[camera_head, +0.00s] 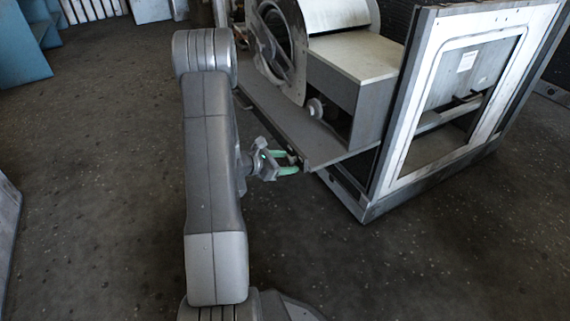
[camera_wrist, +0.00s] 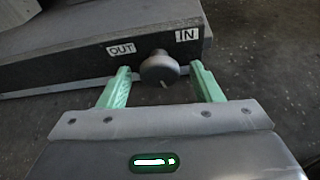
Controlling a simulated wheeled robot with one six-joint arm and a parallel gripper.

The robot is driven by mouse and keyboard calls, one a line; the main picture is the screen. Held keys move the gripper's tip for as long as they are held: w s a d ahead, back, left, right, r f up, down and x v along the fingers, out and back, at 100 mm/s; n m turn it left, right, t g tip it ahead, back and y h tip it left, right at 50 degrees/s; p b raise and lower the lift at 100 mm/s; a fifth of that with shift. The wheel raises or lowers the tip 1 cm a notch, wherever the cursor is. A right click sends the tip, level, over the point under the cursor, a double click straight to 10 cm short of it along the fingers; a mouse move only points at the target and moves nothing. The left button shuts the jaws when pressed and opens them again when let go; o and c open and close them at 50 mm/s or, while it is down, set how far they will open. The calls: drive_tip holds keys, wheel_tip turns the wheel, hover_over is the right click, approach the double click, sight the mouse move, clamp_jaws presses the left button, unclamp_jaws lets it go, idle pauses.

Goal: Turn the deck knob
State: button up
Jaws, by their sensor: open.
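My gripper (camera_wrist: 160,80) is open, with one green finger on each side of the knob. I cannot tell whether either finger touches it. In the head view my gripper (camera_head: 287,164) is at the front edge of the deck (camera_head: 325,158), where the knob is hard to make out.
The blower housing (camera_head: 340,95) stands on the deck, with a pale round fitting (camera_head: 316,107) low on its side. A white-framed cabinet panel (camera_head: 405,120) rises to the right of the deck. The dark floor (camera_head: 420,260) in front is clear. A blue cabinet (camera_head: 22,50) stands far left.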

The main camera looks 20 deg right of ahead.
drive_tip(key=c, duration=1)
drive_tip(key=shift+p, duration=0.35)
drive_tip(key=n+g+p, duration=0.1)
drive_tip(key=n+p, duration=0.1)
drive_tip(key=p, duration=0.1)
drive_tip(key=shift+r, duration=0.2)
drive_tip(key=n+g+p, duration=0.1)
drive_tip(key=p, duration=0.1)
drive_tip(key=n+g+p, duration=0.1)
drive_tip(key=n, duration=0.1)
drive_tip(key=shift+w+f+g+h+p, duration=0.1)
drive_tip(key=shift+w+g+h+p, duration=0.05)
drive_tip(key=shift+g+h+p, duration=0.2)
drive_tip(key=n+g+h+p, duration=0.1)
drive_tip(key=n+p, duration=0.1)
drive_tip(key=n, duration=0.1)
drive_tip(key=shift+f+g, duration=0.15)
drive_tip(key=shift+g, duration=0.2)
drive_tip(key=shift+f+n+g+h+p, duration=0.15)
drive_tip(key=shift+n+g+h+p, duration=0.4)
drive_tip(key=shift+n, duration=1.25)
drive_tip(key=shift+w, duration=0.1)
